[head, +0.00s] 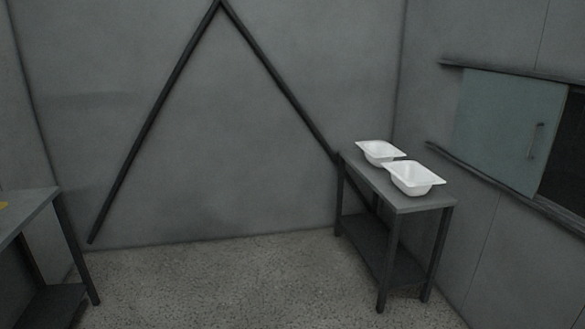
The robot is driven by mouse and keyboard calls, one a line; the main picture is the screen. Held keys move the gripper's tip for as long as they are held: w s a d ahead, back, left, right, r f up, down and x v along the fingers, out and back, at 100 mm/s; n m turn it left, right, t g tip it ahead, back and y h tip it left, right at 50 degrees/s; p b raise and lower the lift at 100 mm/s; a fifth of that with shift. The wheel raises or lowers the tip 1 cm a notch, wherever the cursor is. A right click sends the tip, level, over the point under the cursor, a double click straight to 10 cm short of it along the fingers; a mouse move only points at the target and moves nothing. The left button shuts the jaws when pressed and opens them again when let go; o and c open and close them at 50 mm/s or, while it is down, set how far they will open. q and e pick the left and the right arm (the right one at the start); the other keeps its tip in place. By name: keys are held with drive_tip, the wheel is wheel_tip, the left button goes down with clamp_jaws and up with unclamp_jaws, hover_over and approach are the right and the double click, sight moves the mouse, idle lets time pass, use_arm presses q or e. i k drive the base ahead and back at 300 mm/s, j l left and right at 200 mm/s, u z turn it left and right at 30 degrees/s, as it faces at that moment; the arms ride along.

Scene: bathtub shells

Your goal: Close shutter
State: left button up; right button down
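The shutter (500,125) is a flat grey-green sliding panel on the right wall. It sits between an upper rail (510,71) and a lower rail (490,182). A thin vertical handle (534,141) is near its right edge. To the right of the panel a dark opening (566,160) is uncovered, and it runs out of the picture at the right edge. Neither of my grippers shows in the head view.
A grey table (407,203) with a lower shelf stands below the shutter, left of it. Two white tubs (379,151) (413,178) sit on it. Another table (28,210) is at the left edge. Speckled floor (220,285) between the tables is clear. Dark diagonal beams (160,110) cross the back wall.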

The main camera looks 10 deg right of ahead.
sight(506, 126)
drive_tip(key=i, duration=1.45)
drive_tip(key=i+z, duration=0.4)
drive_tip(key=i+j+z, duration=0.1)
drive_tip(key=i+z, duration=0.25)
drive_tip(key=i, duration=0.15)
drive_tip(key=i+j+z, duration=0.25)
drive_tip(key=i+z, duration=0.15)
drive_tip(key=i+j+z, duration=0.75)
drive_tip(key=i+l, duration=0.05)
drive_tip(key=l, duration=0.05)
